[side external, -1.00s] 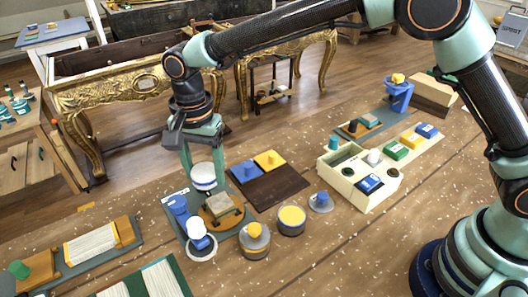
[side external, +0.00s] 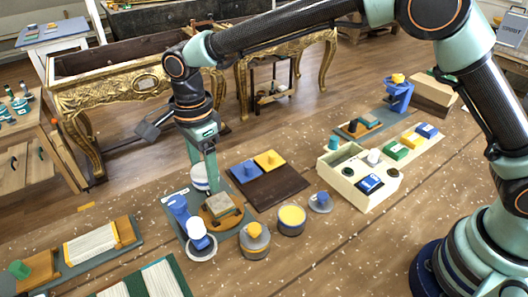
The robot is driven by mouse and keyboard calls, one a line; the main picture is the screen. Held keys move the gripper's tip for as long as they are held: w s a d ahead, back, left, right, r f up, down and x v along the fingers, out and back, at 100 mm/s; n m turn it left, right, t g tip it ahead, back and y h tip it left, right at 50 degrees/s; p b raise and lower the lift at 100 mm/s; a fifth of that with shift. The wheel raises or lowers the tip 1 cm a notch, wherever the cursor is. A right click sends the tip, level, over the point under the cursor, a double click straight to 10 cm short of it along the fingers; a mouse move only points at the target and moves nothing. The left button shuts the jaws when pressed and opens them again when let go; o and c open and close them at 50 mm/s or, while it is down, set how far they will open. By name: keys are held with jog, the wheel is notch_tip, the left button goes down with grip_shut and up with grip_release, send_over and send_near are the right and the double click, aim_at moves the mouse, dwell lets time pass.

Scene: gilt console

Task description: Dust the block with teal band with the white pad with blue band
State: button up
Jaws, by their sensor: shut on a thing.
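My gripper (side external: 204,166) points down and is shut on the white pad with blue band (side external: 199,178). A finger partly hides the pad, and the blue band shows as a thin line around it. The pad is just behind and to the left of a square block (side external: 218,203). I cannot tell whether they touch. The block has a greyish top and sits on a round wooden stand (side external: 228,220) on a dark teal mat (side external: 177,196). A teal band on the block cannot be made out.
A blue holder (side external: 179,207) and a white-topped blue knob (side external: 196,228) stand left of the block. A cream box (side external: 360,178) stands farther right.

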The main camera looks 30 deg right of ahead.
aim_at(228, 199)
jog(key=shift+f+m, duration=0.1)
jog(key=shift+m, duration=0.9)
jog(key=shift+f, duration=3.75)
jog(key=shift+c, duration=0.6)
jog(key=shift+d, duration=2.1)
jog(key=shift+a, duration=2.15)
jog(key=shift+d, duration=2.15)
jog(key=shift+s+a, duration=0.1)
jog(key=shift+a, duration=1.95)
jog(key=shift+d, duration=1.95)
notch_tip(228, 199, up, 8)
jog(key=shift+f, duration=0.15)
